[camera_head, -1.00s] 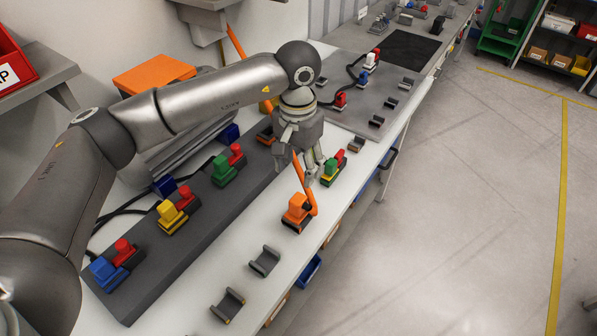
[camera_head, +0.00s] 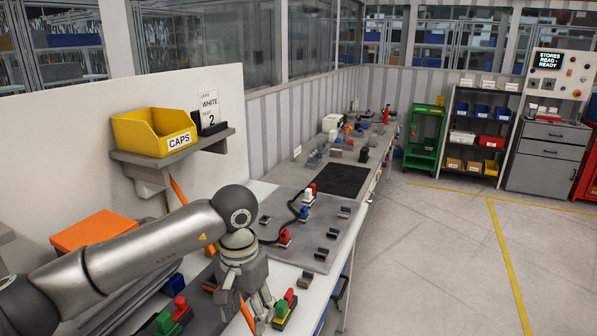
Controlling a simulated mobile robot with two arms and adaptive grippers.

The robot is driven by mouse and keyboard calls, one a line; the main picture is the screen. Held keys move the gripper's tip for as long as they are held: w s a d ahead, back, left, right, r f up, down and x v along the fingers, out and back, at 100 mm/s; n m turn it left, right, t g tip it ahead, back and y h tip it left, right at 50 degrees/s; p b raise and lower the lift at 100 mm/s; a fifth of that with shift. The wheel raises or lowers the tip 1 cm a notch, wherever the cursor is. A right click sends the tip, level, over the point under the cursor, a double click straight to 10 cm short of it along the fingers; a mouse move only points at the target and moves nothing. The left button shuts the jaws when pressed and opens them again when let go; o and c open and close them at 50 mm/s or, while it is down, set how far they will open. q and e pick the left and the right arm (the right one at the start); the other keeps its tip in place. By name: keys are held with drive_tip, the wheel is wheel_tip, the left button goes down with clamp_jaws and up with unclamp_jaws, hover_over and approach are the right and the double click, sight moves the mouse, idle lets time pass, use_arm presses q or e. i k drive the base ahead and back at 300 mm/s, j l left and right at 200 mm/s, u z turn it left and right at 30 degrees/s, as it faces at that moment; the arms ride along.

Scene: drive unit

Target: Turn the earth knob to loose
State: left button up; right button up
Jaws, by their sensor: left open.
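A green block with a red knob (camera_head: 284,309) sits near the bench's front edge at the bottom of the view. Another green block with a red knob (camera_head: 170,319) stands on the dark base at the lower left, partly cut off. No label shows which is the earth knob. My left gripper (camera_head: 262,318) points down, open, close beside the left side of the first green block. I cannot tell whether they touch. An orange cable (camera_head: 243,312) runs down beside the gripper, its lower end cut off. My right gripper is not in view.
Beyond the gripper, a grey plate (camera_head: 326,229) holds red, blue and white connectors, dark cradles and a black cable. A yellow CAPS bin (camera_head: 140,133) sits on a wall shelf. A green rack (camera_head: 425,135) stands farther back. The floor at right is clear.

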sight(289, 294)
drive_tip(key=k+l, duration=0.25)
drive_tip(key=k, duration=0.15)
drive_tip(key=k+l, duration=0.3)
drive_tip(key=k, duration=0.1)
